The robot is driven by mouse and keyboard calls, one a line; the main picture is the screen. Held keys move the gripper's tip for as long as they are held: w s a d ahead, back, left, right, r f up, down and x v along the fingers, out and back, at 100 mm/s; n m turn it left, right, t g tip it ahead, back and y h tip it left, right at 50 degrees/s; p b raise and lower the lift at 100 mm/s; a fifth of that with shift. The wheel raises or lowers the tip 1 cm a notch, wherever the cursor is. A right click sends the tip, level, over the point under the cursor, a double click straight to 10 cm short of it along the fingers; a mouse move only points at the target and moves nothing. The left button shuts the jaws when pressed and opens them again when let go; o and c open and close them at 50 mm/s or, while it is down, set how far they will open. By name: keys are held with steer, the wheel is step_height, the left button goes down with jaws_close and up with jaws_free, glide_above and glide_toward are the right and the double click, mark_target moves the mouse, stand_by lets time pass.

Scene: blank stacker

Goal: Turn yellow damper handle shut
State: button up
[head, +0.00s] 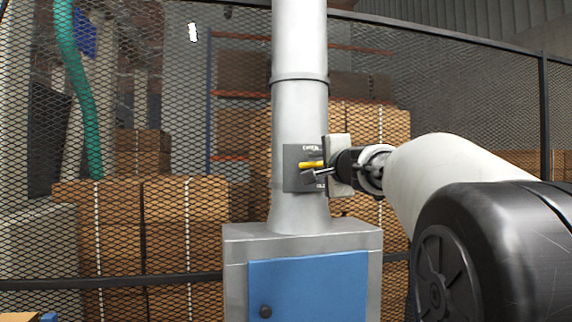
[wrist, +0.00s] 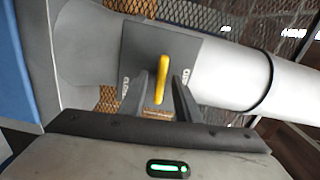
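The yellow damper handle (head: 311,164) lies roughly level in the head view, on a dark grey plate (head: 291,180) fixed to the grey vertical duct. Small white lettering sits at the plate's top and bottom, too small to read surely. My gripper (head: 318,172) reaches in from the right, close to the handle. In the wrist view the handle (wrist: 162,72) points towards my gripper (wrist: 165,88), with one dark finger on each side. The fingers look apart, with a gap beside the handle. I cannot tell whether either touches it.
The duct (head: 300,110) rises from a grey cabinet (head: 300,238) with a blue door (head: 310,290). Behind stands a black mesh fence (head: 450,80) with stacked cardboard boxes (head: 190,230) beyond it. A green hose (head: 82,90) hangs at the left. The space left of the duct looks clear.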

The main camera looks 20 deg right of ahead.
steer(key=shift+w, duration=0.1)
steer(key=shift+c, duration=0.3)
jaws_close()
steer(key=shift+m, duration=0.5)
steer(key=shift+o, duration=0.3)
jaws_free()
